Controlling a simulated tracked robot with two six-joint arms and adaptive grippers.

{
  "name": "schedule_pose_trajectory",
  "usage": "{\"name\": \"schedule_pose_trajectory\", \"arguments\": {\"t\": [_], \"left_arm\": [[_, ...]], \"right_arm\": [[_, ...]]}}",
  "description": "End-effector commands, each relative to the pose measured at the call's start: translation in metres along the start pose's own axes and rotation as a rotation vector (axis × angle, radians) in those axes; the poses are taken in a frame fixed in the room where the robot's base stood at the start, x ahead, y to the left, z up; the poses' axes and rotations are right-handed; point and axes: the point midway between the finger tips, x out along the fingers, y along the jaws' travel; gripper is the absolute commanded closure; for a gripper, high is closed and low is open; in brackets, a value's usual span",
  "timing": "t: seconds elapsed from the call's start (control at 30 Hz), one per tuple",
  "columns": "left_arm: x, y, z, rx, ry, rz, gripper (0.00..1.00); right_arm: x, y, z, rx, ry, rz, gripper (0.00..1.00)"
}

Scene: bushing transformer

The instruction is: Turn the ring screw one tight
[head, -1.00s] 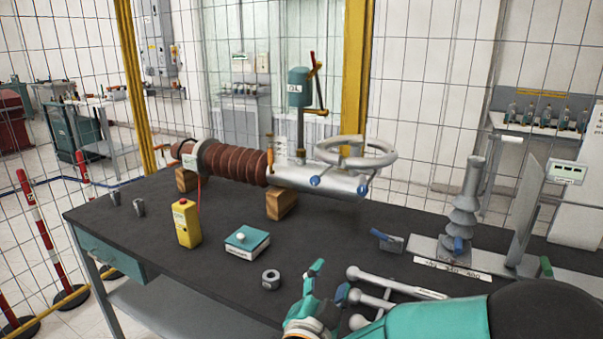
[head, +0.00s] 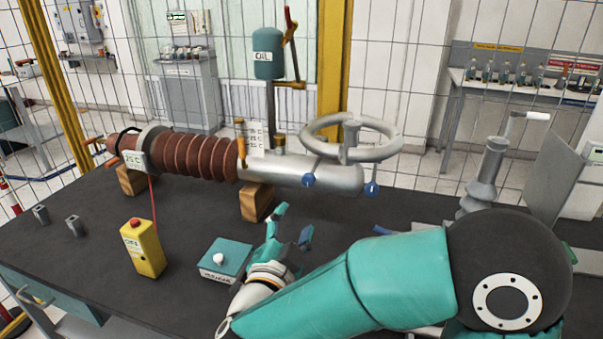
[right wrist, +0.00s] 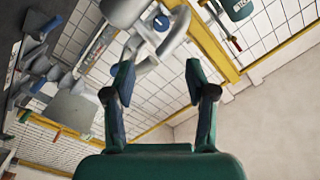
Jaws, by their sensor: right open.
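A grey ring (head: 350,138) sits above the right end of the metal tube of the brown ribbed bushing (head: 195,155). Two blue ring screws hang at its near side, a left one (head: 308,180) and a right one (head: 372,189). I cannot tell which is number one. My right gripper (head: 290,225) is open and empty, in front of the tube, below and left of the left screw and apart from it. In the right wrist view its fingers (right wrist: 158,75) spread toward the ring, with a blue screw disc (right wrist: 161,23) beyond the tips. My left gripper is not in view.
The bushing rests on wooden blocks (head: 257,201) on the dark table (head: 100,225). A teal box with a white knob (head: 224,259) and a yellow box with a red button (head: 142,247) stand left of my gripper. An oil container (head: 268,65) stands behind the tube.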

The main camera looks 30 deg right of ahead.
Motion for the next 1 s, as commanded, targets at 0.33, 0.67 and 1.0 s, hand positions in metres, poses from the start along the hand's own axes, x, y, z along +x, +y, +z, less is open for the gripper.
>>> {"name": "schedule_pose_trajectory", "arguments": {"t": [0.33,0.67,1.0], "left_arm": [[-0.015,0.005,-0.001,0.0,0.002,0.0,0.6],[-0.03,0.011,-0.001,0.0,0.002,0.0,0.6],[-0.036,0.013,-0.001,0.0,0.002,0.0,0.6]], "right_arm": [[0.063,-0.002,0.001,-0.003,0.0,0.005,0.44],[0.131,-0.002,0.001,-0.003,-0.001,0.003,0.44],[0.162,-0.001,0.003,-0.002,-0.003,0.0,0.44]]}}
